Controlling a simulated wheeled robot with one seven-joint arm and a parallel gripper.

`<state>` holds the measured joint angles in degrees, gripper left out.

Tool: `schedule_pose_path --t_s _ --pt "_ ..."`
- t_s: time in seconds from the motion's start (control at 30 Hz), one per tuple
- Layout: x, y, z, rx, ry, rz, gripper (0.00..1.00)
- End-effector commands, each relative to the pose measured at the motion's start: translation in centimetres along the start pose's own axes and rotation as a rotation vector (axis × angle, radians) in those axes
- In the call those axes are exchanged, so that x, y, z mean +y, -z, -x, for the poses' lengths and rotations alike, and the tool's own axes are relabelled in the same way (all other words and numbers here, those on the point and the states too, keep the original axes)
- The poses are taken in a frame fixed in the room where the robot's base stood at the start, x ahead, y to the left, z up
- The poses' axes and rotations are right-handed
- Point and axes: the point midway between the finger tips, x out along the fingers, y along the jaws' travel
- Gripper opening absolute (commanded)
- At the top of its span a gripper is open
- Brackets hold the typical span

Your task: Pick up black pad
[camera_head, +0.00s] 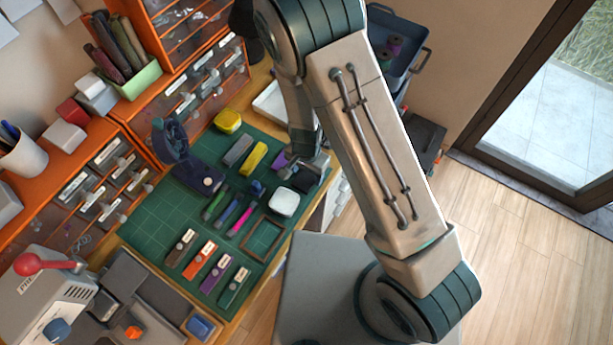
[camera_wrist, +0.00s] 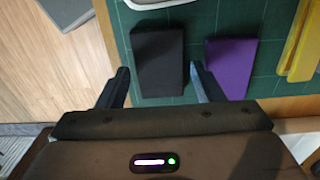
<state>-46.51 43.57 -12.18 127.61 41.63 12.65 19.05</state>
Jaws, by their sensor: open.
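The black pad (camera_wrist: 158,58) lies flat on the green cutting mat in the wrist view, near the mat's edge. My gripper (camera_wrist: 159,76) is open, with one finger on each side of the near part of the pad. The right finger is over the gap between the black pad and a purple pad (camera_wrist: 231,66). The left finger is just outside the black pad's left side. I cannot tell how far above the mat the fingertips are. In the head view my gripper (camera_head: 309,165) is at the mat's right side, and the black pad is hard to make out beside it.
A yellow piece (camera_wrist: 300,45) lies right of the purple pad. A white rounded piece (camera_head: 285,202) lies close by. Several coloured pieces and a wooden frame (camera_head: 263,239) lie on the green mat (camera_head: 150,218). Orange drawer units (camera_head: 150,120) stand along the left.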

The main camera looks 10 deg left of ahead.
Motion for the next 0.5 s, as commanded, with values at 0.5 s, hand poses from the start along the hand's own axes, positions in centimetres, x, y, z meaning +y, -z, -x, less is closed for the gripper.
schedule_pose_path --t_s 0.5 --pt "0.0 0.01 -1.14 0.001 0.001 -0.001 0.26"
